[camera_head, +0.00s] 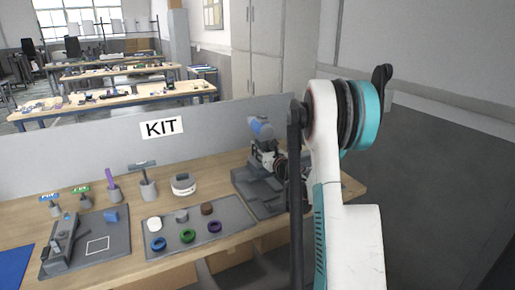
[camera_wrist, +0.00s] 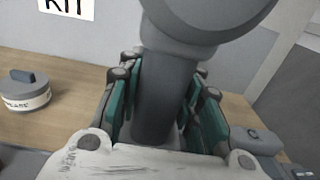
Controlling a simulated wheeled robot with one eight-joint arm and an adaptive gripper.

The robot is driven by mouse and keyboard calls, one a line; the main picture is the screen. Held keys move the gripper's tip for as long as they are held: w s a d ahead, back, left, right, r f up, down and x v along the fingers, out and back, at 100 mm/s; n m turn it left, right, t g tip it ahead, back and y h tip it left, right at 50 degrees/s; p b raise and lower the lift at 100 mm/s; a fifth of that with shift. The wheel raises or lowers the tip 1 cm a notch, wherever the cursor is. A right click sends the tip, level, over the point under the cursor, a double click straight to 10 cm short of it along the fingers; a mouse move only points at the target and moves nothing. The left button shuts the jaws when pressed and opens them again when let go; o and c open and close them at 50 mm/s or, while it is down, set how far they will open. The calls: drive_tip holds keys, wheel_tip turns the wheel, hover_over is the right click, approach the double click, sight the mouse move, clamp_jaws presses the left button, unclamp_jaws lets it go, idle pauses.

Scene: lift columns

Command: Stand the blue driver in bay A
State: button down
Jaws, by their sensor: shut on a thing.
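My gripper (camera_head: 268,152) is shut on the blue driver (camera_head: 261,127), a thing with a blue and grey upper part above the fingers. In the wrist view its grey grip stands between the teal finger pads (camera_wrist: 165,100), with a wide rounded grey head (camera_wrist: 205,15) above. The gripper and driver are over or in front of a dark grey stepped fixture (camera_head: 257,192) at the right of the bench. Whether the driver touches the fixture is hidden. No bay lettered A is legible.
A grey tray (camera_head: 165,245) holds several coloured round parts. Behind it stand a round grey-white tape-like container (camera_head: 184,184), a grey cup with a T-handled tool (camera_head: 148,188) and a cup with a purple tool (camera_head: 113,185). A grey plate (camera_head: 95,258) with a blue block lies left.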

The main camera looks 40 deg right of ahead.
drive_tip(key=shift+f+b, duration=1.7)
drive_tip(key=shift+f, duration=1.3)
drive_tip(key=shift+f+b, duration=0.8)
drive_tip(key=shift+f, duration=0.15)
drive_tip(key=shift+f+b, duration=0.35)
drive_tip(key=shift+b, duration=0.25)
drive_tip(key=c, duration=1.1)
unclamp_jaws()
drive_tip(key=shift+o, duration=0.2)
drive_tip(key=shift+s, duration=0.1)
drive_tip(key=v, duration=1.2)
drive_tip(key=shift+a, duration=0.1)
